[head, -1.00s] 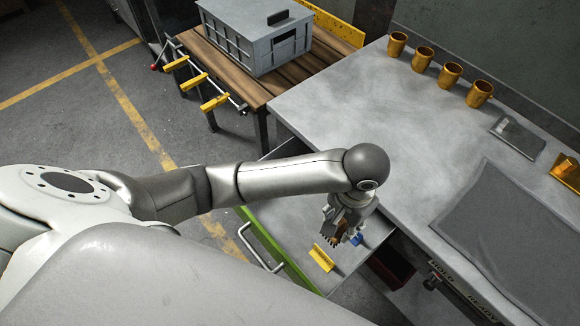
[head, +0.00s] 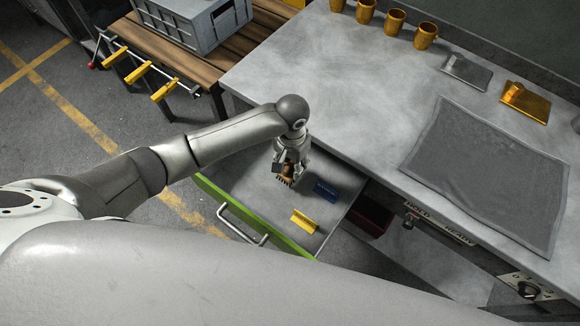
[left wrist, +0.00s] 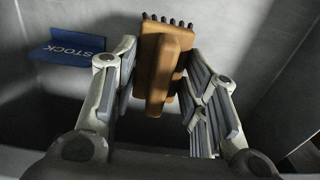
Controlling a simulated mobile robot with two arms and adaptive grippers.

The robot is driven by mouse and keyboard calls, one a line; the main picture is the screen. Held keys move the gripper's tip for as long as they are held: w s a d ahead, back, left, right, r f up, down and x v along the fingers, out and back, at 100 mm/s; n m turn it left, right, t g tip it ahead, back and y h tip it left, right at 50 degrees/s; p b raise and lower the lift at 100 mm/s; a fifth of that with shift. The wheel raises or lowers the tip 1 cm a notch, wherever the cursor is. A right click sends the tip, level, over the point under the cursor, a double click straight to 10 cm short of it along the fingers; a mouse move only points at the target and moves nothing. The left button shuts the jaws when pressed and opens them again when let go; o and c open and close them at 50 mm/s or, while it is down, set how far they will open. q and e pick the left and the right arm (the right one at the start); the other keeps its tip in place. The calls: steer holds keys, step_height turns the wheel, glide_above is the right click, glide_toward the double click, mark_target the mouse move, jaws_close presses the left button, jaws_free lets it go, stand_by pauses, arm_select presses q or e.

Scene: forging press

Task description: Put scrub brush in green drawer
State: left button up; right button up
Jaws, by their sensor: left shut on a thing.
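The green drawer (head: 214,192) is pulled open below the grey worktop, with its green front and light bar handle toward the lower left. My left gripper (head: 287,172) is inside the drawer's outline in the head view, pointing down. It is shut on the scrub brush (left wrist: 165,65), which has an orange-brown body and dark bristles. The brush (head: 288,178) shows only partly in the head view, with its bristles low. Whether it touches the drawer floor I cannot tell. My right gripper is not in view.
The worktop (head: 330,90) edge lies close behind my left gripper. A grey crate (head: 195,22) sits on a wooden bench. A dark red bin (head: 372,217) is right of the drawer.

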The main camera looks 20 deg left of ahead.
mark_target(290, 168)
arm_select(q)
steer(key=shift+w+a+f, duration=0.15)
steer(key=shift+f, duration=0.1)
step_height(290, 168, down, 3)
steer(key=shift+w+a+f, duration=0.1)
steer(key=shift+f, duration=0.1)
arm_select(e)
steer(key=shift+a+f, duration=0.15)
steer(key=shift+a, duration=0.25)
arm_select(q)
steer(key=o, duration=1.1)
steer(key=shift+f, duration=0.1)
steer(key=shift+c, duration=0.2)
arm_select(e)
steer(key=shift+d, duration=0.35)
